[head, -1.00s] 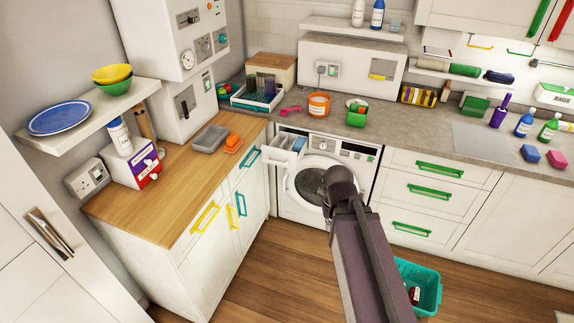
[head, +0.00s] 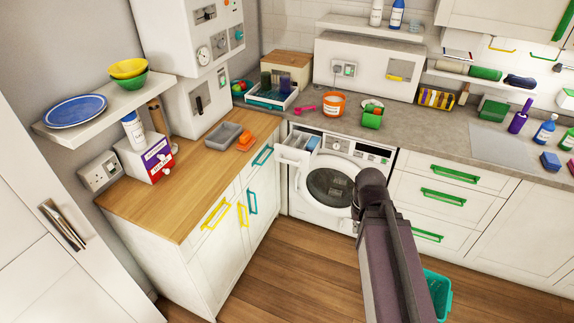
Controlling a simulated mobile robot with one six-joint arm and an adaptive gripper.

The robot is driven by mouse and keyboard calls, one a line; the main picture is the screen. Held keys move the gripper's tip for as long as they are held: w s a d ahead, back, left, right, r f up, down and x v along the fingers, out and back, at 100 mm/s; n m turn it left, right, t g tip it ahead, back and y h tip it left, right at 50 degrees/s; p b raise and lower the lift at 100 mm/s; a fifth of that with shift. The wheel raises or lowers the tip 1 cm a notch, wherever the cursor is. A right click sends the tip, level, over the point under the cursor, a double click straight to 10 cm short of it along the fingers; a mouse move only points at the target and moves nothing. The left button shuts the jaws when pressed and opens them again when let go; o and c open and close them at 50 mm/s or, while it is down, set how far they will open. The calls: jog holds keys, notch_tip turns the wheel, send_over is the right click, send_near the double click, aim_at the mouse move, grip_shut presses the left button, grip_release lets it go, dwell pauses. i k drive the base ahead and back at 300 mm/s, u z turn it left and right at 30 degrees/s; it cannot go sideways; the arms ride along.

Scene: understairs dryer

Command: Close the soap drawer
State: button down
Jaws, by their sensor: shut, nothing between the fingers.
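The soap drawer (head: 293,156) is a white drawer at the upper left of the white washing machine (head: 313,209). It stands pulled out, with its open compartments and a bluish part showing from above. The machine's round door (head: 328,187) looks shut. My arm rises from the lower right, and its dark joint stands in front of the right part of the machine. My gripper's fingers do not show; I cannot see where they are relative to the drawer. No contact with the drawer is visible.
A wood-topped cabinet (head: 185,185) with yellow and teal handles stands close left of the drawer. Drawers with green handles (head: 442,197) are right of the machine. A teal basket (head: 438,290) sits on the floor, partly behind my arm. The wooden floor in front is clear.

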aim_at(298, 147)
jog(key=u, duration=0.05)
jog(key=i, duration=1)
jog(key=z, duration=0.05)
